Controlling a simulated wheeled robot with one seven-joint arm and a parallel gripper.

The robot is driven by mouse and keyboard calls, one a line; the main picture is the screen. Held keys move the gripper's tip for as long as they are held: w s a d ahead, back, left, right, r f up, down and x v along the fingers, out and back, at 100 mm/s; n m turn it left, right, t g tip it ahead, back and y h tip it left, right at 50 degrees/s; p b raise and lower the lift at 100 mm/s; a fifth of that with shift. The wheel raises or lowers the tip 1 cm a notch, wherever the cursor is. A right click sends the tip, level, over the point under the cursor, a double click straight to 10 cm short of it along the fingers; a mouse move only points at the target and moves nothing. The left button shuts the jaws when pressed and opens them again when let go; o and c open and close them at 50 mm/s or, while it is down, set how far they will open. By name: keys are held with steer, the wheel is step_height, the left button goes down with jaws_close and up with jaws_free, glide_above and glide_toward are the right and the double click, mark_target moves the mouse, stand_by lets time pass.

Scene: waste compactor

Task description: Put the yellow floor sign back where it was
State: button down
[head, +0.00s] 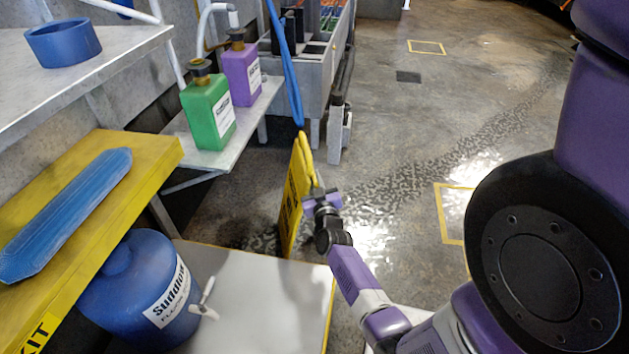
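The yellow floor sign (293,200) is near the middle of the head view, upright and seen almost edge-on, with dark markings on its face and a yellow loop at its top. Its lower end meets the far edge of a light grey surface, so I cannot tell whether it touches the floor. My gripper (322,197) is right beside the sign's right edge. The fingers are small and partly hidden, and I cannot tell whether they are closed on the sign.
Yellow outlined squares (427,47) (459,213) mark the open floor to the right. A shelf with green (208,108) and purple (241,72) bottles stands left. A blue hose (287,70) hangs behind the sign.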

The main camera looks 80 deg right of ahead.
steer(key=shift+d+r, duration=0.1)
steer(key=shift+r, duration=0.05)
steer(key=c, duration=1.5)
jaws_free()
steer(key=shift+f, duration=0.25)
